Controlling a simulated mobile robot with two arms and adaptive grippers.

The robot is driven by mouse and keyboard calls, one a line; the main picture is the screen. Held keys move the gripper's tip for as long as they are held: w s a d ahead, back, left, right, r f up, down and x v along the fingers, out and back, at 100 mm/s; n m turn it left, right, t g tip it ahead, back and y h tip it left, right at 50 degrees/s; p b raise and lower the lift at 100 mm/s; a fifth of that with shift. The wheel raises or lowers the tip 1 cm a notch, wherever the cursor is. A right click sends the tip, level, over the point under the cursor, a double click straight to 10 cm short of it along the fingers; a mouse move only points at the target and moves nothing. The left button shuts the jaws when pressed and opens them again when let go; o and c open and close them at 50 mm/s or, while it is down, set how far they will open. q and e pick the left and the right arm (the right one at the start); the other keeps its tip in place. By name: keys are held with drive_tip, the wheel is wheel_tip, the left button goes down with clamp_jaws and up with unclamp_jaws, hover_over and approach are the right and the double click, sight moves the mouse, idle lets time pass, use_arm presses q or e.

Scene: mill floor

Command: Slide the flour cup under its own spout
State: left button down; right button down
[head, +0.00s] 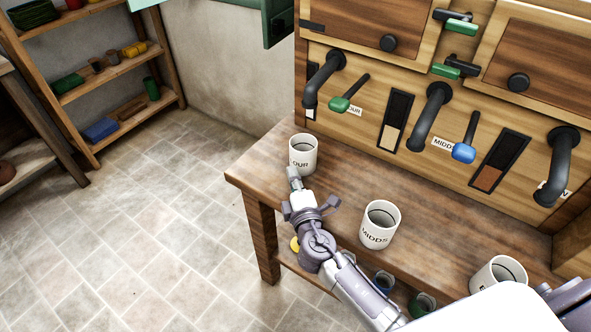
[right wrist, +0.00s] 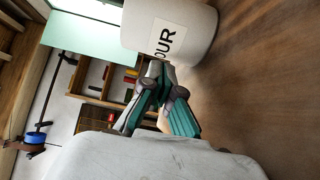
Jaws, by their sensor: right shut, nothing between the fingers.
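The white flour cup (head: 301,160), its label ending in "OUR", stands upright near the left end of the wooden bench (head: 342,172). The dark flour spout (head: 322,78) curves down from the panel behind the cup; the cup stands in front of it, nearer the bench's front edge. My right gripper (head: 294,180) is shut and empty, its tips close to the cup's near side. In the right wrist view the cup (right wrist: 190,25) is just beyond the fingers (right wrist: 157,72); I cannot tell whether they touch. My left gripper is not in view.
The MIDDS cup (head: 381,226) stands mid-bench, and another white cup (head: 497,272) stands further right. A middlings spout (head: 428,118) and a right-hand spout (head: 562,165) hang from the panel. Green (head: 345,102) and blue (head: 465,150) handled levers jut out. Bench room between cups is clear.

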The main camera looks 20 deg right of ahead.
sight(301, 166)
drive_tip(key=shift+w+d, duration=0.35)
drive_tip(key=shift+d, duration=0.05)
drive_tip(key=shift+w+d, duration=0.95)
drive_tip(key=shift+d, duration=0.15)
drive_tip(key=shift+b, duration=0.3)
